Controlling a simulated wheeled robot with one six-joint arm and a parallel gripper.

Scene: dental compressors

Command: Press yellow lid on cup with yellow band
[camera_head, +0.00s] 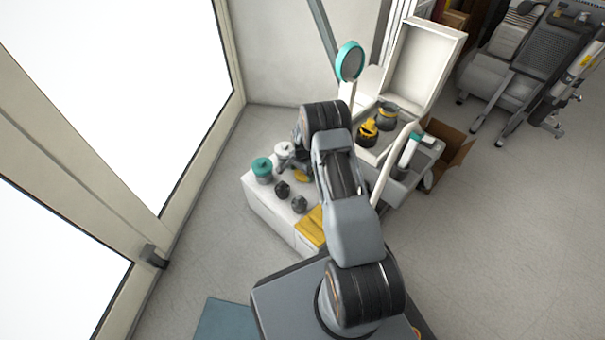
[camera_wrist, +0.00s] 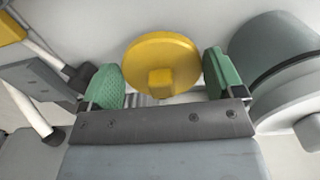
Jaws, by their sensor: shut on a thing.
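The yellow lid (camera_wrist: 162,55), a round disc with a square knob, is between the two green fingertips of my gripper (camera_wrist: 160,82) in the wrist view. The fingers close on its opposite edges. In the head view the lid (camera_head: 301,176) shows as a small yellow patch over the white cabinet, beside my wrist, which hides most of my gripper. A dark grey, cup-like thing with a yellow band (camera_head: 387,115) stands in the open white case at the back, apart from my gripper. A yellow and black thing (camera_head: 368,132) is beside it.
The white cabinet (camera_head: 265,205) bears a teal-topped jar (camera_head: 262,168), a white-topped jar (camera_head: 283,150), two dark knobs (camera_head: 282,188) and a yellow cloth (camera_head: 313,224). A large grey cylinder (camera_wrist: 275,65) is close to the right finger.

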